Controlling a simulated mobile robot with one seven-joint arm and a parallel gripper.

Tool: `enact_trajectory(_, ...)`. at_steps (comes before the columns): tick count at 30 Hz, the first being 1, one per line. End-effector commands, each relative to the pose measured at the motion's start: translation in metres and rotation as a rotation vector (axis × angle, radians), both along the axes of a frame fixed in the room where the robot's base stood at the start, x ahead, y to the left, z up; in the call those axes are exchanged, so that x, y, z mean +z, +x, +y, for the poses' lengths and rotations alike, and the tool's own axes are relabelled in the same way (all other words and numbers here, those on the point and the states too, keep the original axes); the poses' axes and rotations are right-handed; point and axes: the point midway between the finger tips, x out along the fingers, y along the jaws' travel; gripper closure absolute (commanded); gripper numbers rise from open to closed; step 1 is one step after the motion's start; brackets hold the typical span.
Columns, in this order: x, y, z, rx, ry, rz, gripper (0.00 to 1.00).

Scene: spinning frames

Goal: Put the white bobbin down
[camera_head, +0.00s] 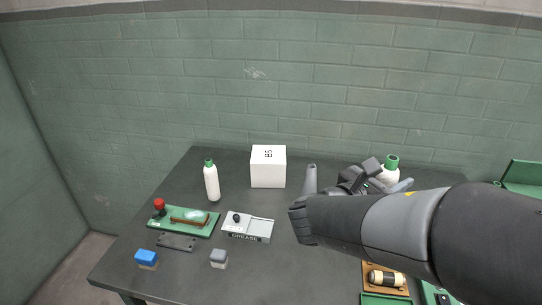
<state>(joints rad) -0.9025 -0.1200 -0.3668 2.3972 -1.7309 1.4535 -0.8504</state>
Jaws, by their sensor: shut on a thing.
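My gripper (354,180) is over the right half of the dark table (300,265), pointing away toward the wall. One grey finger shows on the left side, and grey and dark parts of the hand show on the right. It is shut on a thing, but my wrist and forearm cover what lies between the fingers. I cannot make out the white bobbin, its tilt, or its height above the table.
A white box (268,169) and a white bottle (212,183) stand left of my gripper, a green-capped bottle (391,164) behind it. A grease tray (248,227), green board (184,222), blue-topped block (146,258) and grey-topped block (219,258) lie left. A black-and-cream spool (386,278) lies front right.

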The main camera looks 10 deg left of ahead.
Motion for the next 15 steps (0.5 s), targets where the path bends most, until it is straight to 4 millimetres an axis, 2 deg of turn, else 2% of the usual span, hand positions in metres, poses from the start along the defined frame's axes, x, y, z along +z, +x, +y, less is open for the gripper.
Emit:
enact_trajectory(3,0.03,0.0,-0.001,-0.002,0.005,-0.005,0.86)
enact_trajectory(10,0.079,0.0,-0.001,-0.001,0.003,-0.004,0.86)
enact_trajectory(15,0.089,0.031,0.018,0.069,-0.001,0.0,0.86)
